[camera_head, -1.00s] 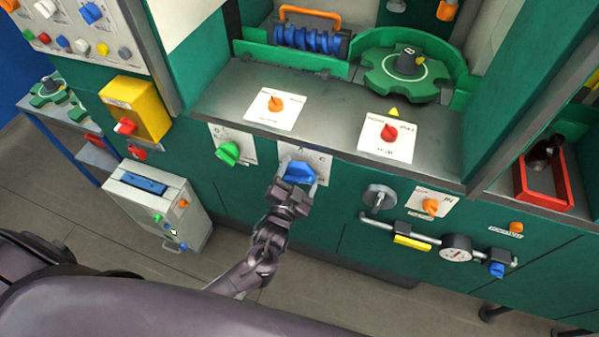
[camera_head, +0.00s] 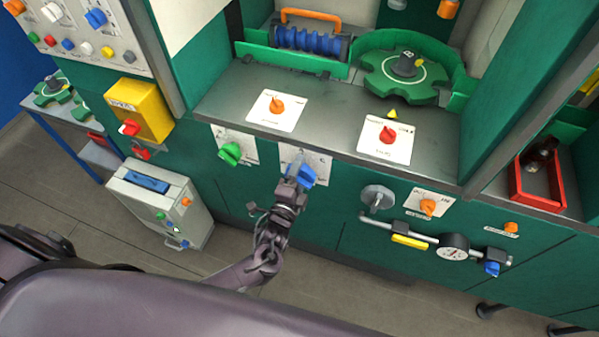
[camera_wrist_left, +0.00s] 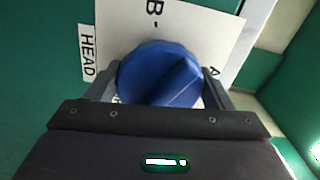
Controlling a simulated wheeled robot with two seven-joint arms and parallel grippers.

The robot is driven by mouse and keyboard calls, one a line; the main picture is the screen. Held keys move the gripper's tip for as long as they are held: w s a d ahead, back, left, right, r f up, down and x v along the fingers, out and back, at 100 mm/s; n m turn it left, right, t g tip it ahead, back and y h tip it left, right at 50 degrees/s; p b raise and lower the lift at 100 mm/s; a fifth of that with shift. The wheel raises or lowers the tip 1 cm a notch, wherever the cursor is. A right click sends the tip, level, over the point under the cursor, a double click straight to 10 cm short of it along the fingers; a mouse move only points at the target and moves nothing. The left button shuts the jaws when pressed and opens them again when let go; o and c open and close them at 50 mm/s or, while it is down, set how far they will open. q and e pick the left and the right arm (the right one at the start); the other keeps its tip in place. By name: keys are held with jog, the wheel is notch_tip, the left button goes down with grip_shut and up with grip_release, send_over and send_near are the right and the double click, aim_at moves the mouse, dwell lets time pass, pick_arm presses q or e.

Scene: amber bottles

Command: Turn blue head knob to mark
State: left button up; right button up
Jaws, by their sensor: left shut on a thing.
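The blue head knob (camera_head: 300,174) sits on a white label plate (camera_head: 318,166) on the green front panel. In the left wrist view the blue knob (camera_wrist_left: 162,76) fills the middle, and its raised grip bar slants up to the right. The plate (camera_wrist_left: 205,25) reads "HEAD", with a "B" mark above the knob and an "A" mark at the right. My left gripper (camera_head: 296,180) is shut on the knob, with one finger on each side of it in the wrist view (camera_wrist_left: 160,95). The knob's lower edge is hidden by the gripper. My right gripper is not in view.
A green knob (camera_head: 230,152) is on the panel just left of the blue one. A round metal knob (camera_head: 377,197) and an orange knob (camera_head: 428,207) are to the right. A pipe with a gauge (camera_head: 453,247) runs lower right. A grey box (camera_head: 158,205) stands on the floor at left.

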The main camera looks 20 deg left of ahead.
pick_arm(q)
jog(key=shift+m, duration=0.7)
jog(key=shift+f, duration=0.1)
jog(key=o, duration=1)
jog(key=s+b, duration=0.1)
jog(key=s, duration=0.7)
jog(key=shift+a, duration=0.15)
jog(key=shift+w, duration=0.1)
